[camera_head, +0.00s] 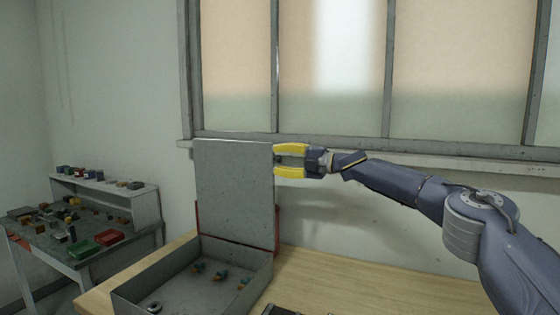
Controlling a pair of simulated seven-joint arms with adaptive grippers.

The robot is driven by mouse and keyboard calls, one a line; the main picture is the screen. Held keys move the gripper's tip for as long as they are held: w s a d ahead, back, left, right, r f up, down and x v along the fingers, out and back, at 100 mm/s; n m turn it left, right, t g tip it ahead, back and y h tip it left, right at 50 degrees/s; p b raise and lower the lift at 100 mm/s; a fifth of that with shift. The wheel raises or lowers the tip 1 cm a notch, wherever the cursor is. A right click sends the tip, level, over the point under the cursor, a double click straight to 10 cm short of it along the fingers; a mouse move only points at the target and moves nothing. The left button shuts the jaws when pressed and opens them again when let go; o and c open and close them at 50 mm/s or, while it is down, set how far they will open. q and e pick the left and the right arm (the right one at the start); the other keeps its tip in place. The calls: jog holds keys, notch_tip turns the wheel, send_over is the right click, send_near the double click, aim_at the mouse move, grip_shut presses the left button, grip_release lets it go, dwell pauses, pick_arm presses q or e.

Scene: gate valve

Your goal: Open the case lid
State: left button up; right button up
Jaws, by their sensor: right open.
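The grey case (190,277) stands on the wooden table. Its lid (233,190) is raised, about upright at the back of the case. Small teal and orange parts and a grey ring lie on the case floor. My right gripper (276,160) has yellow fingers, spread apart one above the other, at the right edge of the lid near its top. A small dark piece shows between the fingers. I cannot tell whether the fingers touch the lid. My left gripper is not in view.
The wooden table (360,293) is mostly bare to the right of the case. A dark object (280,310) is cut off at the bottom edge. A window with a sill (400,158) is behind. A side bench (88,262) with small parts and bins stands at the left.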

jog(key=shift+d, duration=0.1)
jog(key=v, duration=1.2)
